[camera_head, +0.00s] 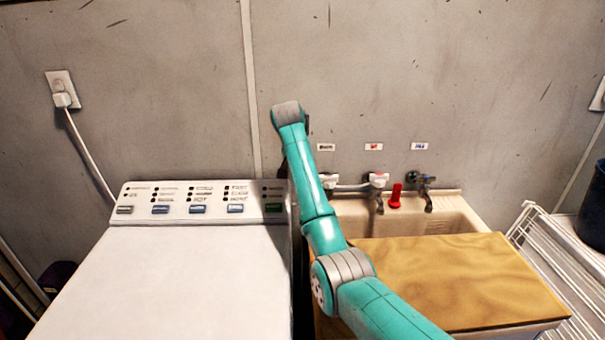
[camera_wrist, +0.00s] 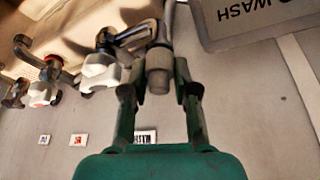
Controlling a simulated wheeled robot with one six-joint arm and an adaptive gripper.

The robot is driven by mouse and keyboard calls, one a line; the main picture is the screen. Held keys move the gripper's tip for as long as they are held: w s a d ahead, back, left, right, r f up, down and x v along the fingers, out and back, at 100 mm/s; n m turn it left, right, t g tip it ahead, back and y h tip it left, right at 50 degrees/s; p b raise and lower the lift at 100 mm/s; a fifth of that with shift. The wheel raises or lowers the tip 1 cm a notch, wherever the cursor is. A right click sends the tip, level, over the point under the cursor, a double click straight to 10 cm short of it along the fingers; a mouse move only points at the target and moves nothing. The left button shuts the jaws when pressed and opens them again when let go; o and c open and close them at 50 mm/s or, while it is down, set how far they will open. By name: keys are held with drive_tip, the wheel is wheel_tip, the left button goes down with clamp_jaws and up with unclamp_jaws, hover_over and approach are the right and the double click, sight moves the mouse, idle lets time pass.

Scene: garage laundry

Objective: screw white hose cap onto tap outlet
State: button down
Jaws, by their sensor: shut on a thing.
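In the wrist view my gripper (camera_wrist: 158,90) is shut on the white hose cap (camera_wrist: 158,80), a pale grey-white collar between its two fingers. A grey hose or pipe runs from the cap toward the top of the picture. The wash tap, with a white handle (camera_wrist: 100,72) and a metal body (camera_wrist: 133,34), is just left of the cap. The metal meets or overlaps the cap's far end; I cannot tell whether the cap is seated on the outlet. In the head view my arm hides the gripper and cap; the wash tap (camera_head: 328,181) shows beside the arm.
The hot tap (camera_head: 378,180) and cold tap (camera_head: 422,179) stand right of the wash tap, over the sink (camera_head: 455,218). A red object (camera_head: 395,197) is between them. A wooden board (camera_head: 450,280) covers the sink's front. The washing machine (camera_head: 180,280) stands left; a white rack (camera_head: 560,265) right.

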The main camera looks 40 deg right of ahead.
drive_tip(key=m, duration=0.2)
drive_tip(key=m+g, duration=0.1)
drive_tip(key=m, duration=0.1)
drive_tip(key=shift+g+h, duration=0.3)
drive_tip(key=shift+m, duration=0.3)
drive_tip(key=m+g, duration=0.2)
drive_tip(key=m, duration=0.3)
drive_tip(key=shift+a, duration=0.1)
drive_tip(key=c, duration=0.8)
unclamp_jaws()
drive_tip(key=shift+w+a+r, duration=0.1)
drive_tip(key=shift+a+r, duration=0.05)
drive_tip(key=shift+r, duration=0.35)
drive_tip(key=w+a+r, duration=0.1)
drive_tip(key=w+a, duration=0.1)
drive_tip(key=a, duration=0.4)
drive_tip(key=w+a+r, duration=0.2)
drive_tip(key=a, duration=0.4)
drive_tip(key=shift+w+a+r, duration=0.3)
drive_tip(key=shift+a, duration=0.1)
